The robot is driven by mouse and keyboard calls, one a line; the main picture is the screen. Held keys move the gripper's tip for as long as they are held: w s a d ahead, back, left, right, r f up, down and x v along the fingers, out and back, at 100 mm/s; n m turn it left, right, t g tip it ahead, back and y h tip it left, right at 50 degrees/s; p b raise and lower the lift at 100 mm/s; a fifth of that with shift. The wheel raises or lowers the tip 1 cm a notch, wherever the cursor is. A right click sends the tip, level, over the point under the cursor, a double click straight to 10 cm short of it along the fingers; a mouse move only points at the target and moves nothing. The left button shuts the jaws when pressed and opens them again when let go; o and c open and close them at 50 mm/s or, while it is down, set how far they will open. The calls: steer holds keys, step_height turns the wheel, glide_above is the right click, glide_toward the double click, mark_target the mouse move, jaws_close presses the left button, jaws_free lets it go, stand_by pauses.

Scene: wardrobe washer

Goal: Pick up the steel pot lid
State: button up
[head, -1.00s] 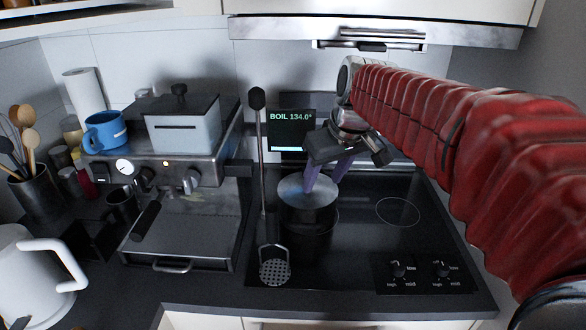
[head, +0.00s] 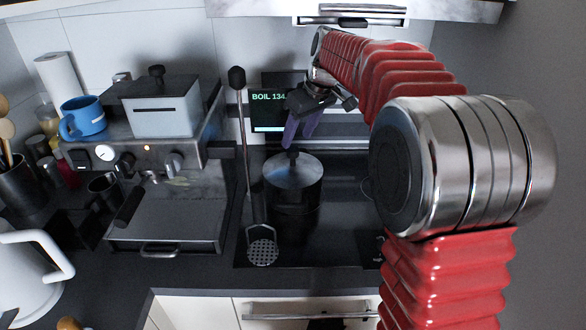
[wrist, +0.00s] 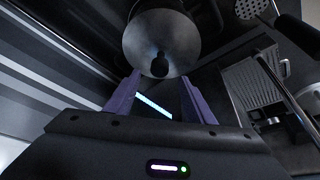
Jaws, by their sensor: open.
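The steel pot lid (head: 293,174) is a round, shiny disc with a black knob (head: 292,156). It sits on a dark pot (head: 296,202) on the cooktop. My gripper (head: 298,141) is open, its purple fingers just above and behind the knob in the head view. In the wrist view the lid (wrist: 160,28) is at the top middle, its knob (wrist: 160,66) just beyond and between the two fingertips (wrist: 160,78). Nothing is between the fingers, and I see no clear contact with the knob.
A long-handled masher (head: 262,250) stands close left of the pot. The espresso machine (head: 165,215) is farther left, with a white box (head: 165,110) and blue mug (head: 83,118) on top. A display (head: 268,112) stands behind the pot. The range hood (head: 350,20) hangs above.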

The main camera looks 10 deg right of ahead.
mark_target(294, 149)
steer(key=shift+x, duration=1.1)
steer(key=shift+f, duration=0.15)
steer(key=shift+x, duration=2.5)
steer(key=shift+d, duration=0.1)
steer(key=shift+c, duration=0.4)
jaws_close()
